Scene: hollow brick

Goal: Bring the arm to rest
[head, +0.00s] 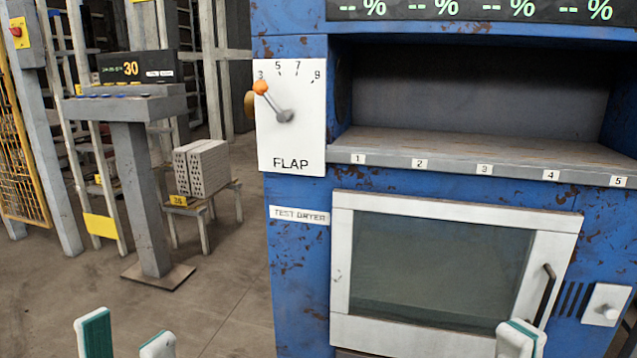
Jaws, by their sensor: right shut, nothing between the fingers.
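My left gripper (127,338) shows at the bottom left edge. Its two white fingers with green pads stand apart with nothing between them. My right gripper (520,340) shows at the bottom right, in front of the dryer door's lower right part. Its fingertips are together and hold nothing. Both arms are below the picture and hidden. Neither gripper is seen to touch anything.
The blue test dryer (300,260) fills the right side, with a shelf (450,155), a closed glass door (440,270) and a flap lever (272,100) pointing near 3. A console (145,180) and grey hollow bricks (200,168) on a stand are left. Open floor lies between.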

